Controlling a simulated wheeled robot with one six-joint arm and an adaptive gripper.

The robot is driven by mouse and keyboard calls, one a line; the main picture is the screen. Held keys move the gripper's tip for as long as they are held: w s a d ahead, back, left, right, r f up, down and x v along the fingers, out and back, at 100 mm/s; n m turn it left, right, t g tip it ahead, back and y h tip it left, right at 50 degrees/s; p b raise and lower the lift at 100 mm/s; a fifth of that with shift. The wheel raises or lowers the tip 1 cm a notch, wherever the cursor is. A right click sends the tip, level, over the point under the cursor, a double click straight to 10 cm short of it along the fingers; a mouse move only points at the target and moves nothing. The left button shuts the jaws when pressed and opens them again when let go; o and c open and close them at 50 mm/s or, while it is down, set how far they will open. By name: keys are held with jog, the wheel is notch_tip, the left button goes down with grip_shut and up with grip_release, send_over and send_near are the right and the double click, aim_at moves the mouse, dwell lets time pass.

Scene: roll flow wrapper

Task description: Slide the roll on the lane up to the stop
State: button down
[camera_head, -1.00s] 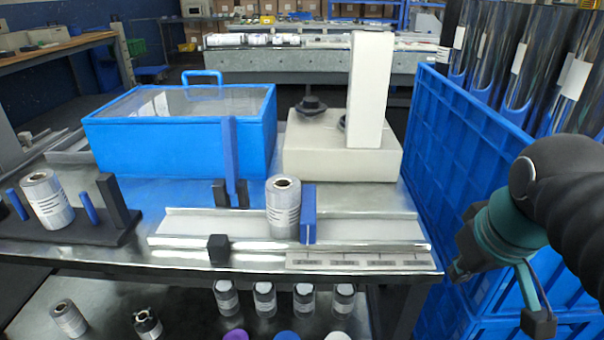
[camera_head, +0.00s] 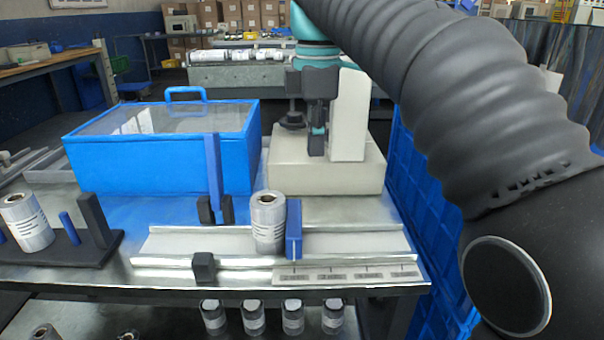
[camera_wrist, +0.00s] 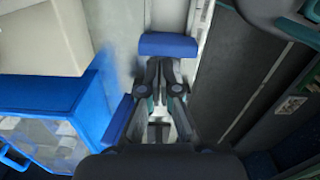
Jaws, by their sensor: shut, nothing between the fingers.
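A white labelled roll (camera_head: 268,224) stands upright on the pale lane (camera_head: 352,243). A blue block (camera_head: 294,230) stands across the lane right beside the roll's right side; I cannot tell whether they touch. A taller blue post (camera_head: 214,178) with a black foot stands behind the lane, left of the roll. My gripper (camera_head: 317,150) is shut and empty, pointing down, above and behind the roll in the picture. In the wrist view, the blue block (camera_wrist: 168,45) shows beyond my fingers, and the roll is hidden.
A blue clear-topped case (camera_head: 160,160) and a cream machine (camera_head: 330,178) stand behind the lane. A black block (camera_head: 204,268) sits at the front rail. A second roll (camera_head: 27,222) stands on a dark rack at left. Blue crates stand at right.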

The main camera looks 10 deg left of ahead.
aim_at(269, 224)
jog(key=f, duration=0.3)
jog(key=a+f+b, duration=0.1)
jog(key=f, duration=0.2)
jog(key=s+a+f+b, duration=0.1)
jog(key=f, duration=0.2)
jog(key=shift+a+f, duration=0.25)
jog(key=shift+f, duration=0.05)
jog(key=shift+s+a, duration=0.2)
jog(key=shift+a, duration=0.4)
